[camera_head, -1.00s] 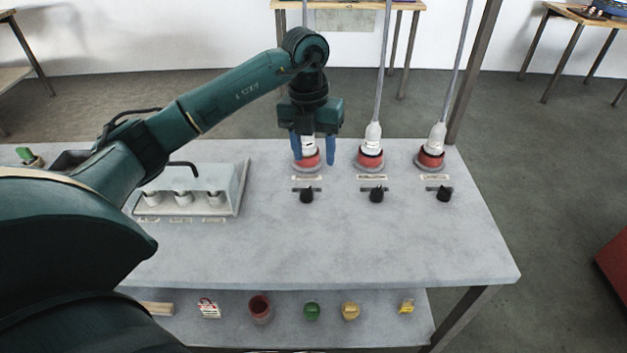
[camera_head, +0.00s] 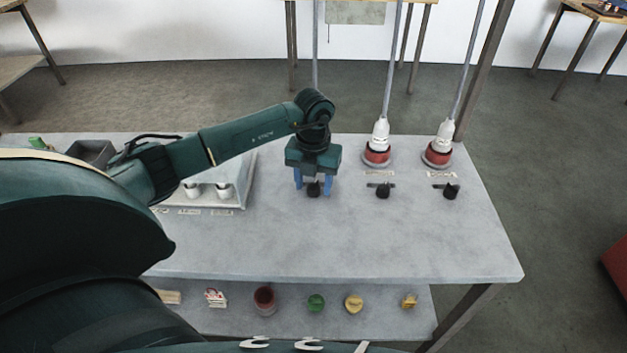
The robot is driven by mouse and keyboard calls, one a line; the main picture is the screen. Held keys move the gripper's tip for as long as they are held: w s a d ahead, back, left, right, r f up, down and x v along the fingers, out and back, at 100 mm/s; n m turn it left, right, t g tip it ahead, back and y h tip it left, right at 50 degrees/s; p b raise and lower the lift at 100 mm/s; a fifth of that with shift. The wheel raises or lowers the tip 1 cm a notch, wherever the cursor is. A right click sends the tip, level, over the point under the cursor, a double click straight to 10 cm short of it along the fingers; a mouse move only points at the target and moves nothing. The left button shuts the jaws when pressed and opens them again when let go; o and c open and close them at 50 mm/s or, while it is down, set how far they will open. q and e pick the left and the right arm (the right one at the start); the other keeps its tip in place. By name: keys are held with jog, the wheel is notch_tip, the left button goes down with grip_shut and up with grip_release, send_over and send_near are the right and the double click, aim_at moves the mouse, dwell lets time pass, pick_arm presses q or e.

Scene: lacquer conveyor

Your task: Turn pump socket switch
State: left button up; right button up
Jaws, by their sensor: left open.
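Three black rotary switches sit in a row on the grey table. The left switch (camera_head: 314,189) shows between the fingers of my left gripper (camera_head: 313,187). That gripper is open and points down, with one blue finger on each side of the knob; I cannot tell whether they touch it. The middle switch (camera_head: 383,191) and right switch (camera_head: 451,191) stand free. Behind them are red sockets with white plugs: the middle socket (camera_head: 377,155) and the right socket (camera_head: 437,154). The left socket is hidden behind my gripper. My right gripper is not in view.
A light holder with white cups (camera_head: 222,191) stands left of the switches, partly behind my left arm. The grey table (camera_head: 400,245) is clear in front of the switches. A lower shelf (camera_head: 385,320) carries a red cup (camera_head: 264,300) and small coloured items.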

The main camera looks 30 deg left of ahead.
pick_arm(q)
jog(key=shift+f, duration=0.1)
jog(key=c, duration=1)
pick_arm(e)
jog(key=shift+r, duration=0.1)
